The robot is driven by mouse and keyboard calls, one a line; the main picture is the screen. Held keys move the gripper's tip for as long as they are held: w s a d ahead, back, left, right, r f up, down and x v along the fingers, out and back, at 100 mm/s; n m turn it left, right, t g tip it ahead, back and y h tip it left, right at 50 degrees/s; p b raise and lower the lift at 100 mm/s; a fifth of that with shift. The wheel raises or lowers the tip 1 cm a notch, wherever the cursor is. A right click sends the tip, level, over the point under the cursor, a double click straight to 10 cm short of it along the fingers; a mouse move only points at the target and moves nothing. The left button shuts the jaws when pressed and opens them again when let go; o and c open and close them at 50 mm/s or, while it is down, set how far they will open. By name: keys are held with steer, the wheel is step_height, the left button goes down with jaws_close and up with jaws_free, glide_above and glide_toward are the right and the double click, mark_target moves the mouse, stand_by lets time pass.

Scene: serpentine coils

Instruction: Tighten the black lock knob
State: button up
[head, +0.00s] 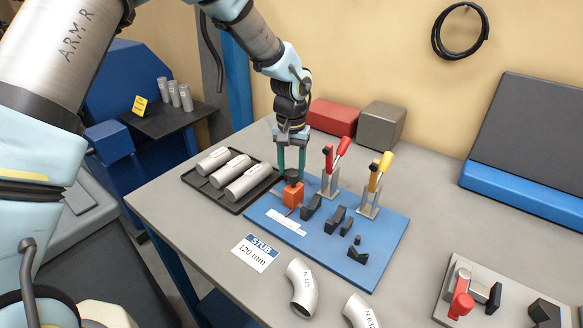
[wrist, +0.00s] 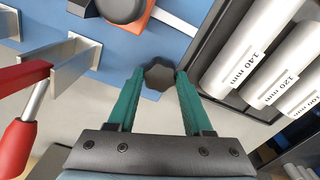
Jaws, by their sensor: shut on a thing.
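The black lock knob (wrist: 160,73) is a dark lobed knob seen between the green fingertips in the wrist view. In the wrist view my gripper (wrist: 160,75) is shut on the knob. The knob's turn angle and tightness cannot be told.
A red-handled clamp (head: 331,170) and a yellow-handled clamp (head: 374,185) stand close to the right of my gripper. A black tray (head: 240,207) with labelled tubes is at its left. Black blocks (head: 335,220) lie in front. A "STUB 120 mm" card (head: 255,253) and bent pipes (head: 303,287) lie nearer.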

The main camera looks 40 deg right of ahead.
jaws_close()
steer(key=shift+d+m+b, duration=0.1)
steer(key=shift+m+b, duration=0.4)
steer(key=shift+m, duration=2.3)
steer(key=shift+r, duration=0.1)
steer(key=o, duration=0.7)
jaws_free()
